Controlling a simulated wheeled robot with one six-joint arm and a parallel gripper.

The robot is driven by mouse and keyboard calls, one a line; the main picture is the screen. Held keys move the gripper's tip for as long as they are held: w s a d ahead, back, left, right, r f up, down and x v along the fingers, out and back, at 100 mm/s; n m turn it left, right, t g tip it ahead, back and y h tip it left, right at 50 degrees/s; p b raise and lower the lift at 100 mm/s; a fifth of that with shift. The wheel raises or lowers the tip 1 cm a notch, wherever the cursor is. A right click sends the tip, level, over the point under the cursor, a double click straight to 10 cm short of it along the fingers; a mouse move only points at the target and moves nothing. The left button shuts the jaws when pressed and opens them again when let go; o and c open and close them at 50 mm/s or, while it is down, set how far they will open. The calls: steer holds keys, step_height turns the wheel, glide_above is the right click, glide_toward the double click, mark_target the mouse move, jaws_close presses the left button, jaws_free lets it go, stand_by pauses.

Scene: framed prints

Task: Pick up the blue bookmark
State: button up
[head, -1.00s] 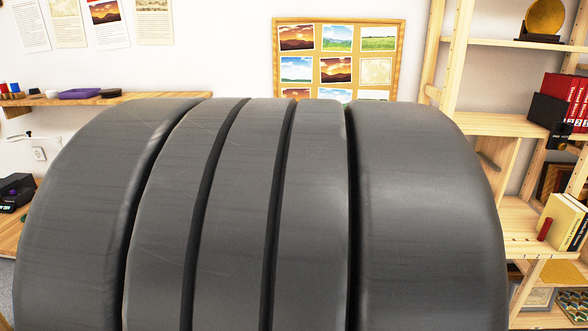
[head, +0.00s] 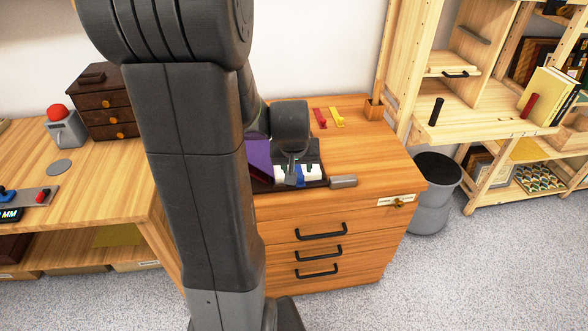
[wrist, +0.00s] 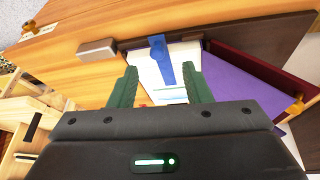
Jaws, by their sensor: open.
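The blue bookmark (wrist: 162,60) lies on a white surface, perhaps pages, in a dark-edged holder on the wooden cabinet top. A small part of the blue bookmark shows in the head view (head: 300,176), partly hidden by my arm. My gripper (wrist: 160,72) is open in the wrist view, its two green fingers on either side of the bookmark's lower part. Nothing is held. I cannot tell how far above the bookmark the fingertips are. In the head view my gripper (head: 290,177) is just over the white surface, mostly hidden by my wrist.
A purple panel (wrist: 240,85) stands beside the white surface. A grey block (head: 343,181) sits at the cabinet's (head: 385,160) front edge. A red strip (head: 319,117), a yellow strip (head: 337,117) and a wooden cup (head: 374,106) lie farther back. The cabinet top's right side is clear.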

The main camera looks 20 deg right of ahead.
mark_target(300, 178)
steer(key=shift+d+x, duration=0.15)
steer(key=shift+x, duration=2.2)
steer(key=shift+d+x, duration=0.2)
steer(key=shift+x, duration=2.15)
steer(key=shift+r, duration=0.1)
jaws_close()
